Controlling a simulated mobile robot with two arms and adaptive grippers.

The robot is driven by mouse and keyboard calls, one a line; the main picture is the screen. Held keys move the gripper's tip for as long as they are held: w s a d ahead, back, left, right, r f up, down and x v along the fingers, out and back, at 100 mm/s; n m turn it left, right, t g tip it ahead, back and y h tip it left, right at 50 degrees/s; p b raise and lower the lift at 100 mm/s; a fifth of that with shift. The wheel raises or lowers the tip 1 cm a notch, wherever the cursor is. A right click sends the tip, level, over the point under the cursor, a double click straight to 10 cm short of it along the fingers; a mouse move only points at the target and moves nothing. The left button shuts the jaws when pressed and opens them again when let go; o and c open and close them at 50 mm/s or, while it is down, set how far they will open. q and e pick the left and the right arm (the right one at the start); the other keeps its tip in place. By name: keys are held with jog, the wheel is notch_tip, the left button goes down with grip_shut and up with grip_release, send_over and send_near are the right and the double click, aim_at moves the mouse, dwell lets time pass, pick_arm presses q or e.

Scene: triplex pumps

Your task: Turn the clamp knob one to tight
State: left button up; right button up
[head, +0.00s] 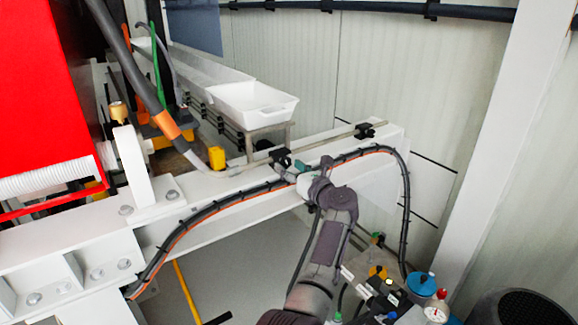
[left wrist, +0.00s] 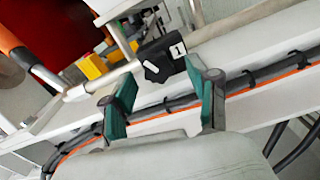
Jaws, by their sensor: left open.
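Clamp knob one (left wrist: 154,69) is black with a white "1" label on its clamp body. It sits on a pale rod along the white beam (left wrist: 235,65). In the head view the black clamp (head: 281,155) is on the beam's top, just beyond my left gripper (head: 288,172). In the left wrist view my left gripper (left wrist: 157,80) has its two teal fingers apart and empty, with the knob ahead between the fingertips. Whether a finger touches the clamp I cannot tell. My right gripper is not in view.
A second black clamp (head: 364,130) sits farther right on the rod. A black and orange cable (head: 232,200) runs along the beam's side. A white tray (head: 255,106) stands behind it, and a yellow block (head: 216,158) lies left. Gauges and knobs (head: 420,285) are at lower right.

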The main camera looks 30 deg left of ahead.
pick_arm(q)
jog(key=shift+d, duration=0.1)
jog(key=shift+c, duration=1)
grip_shut()
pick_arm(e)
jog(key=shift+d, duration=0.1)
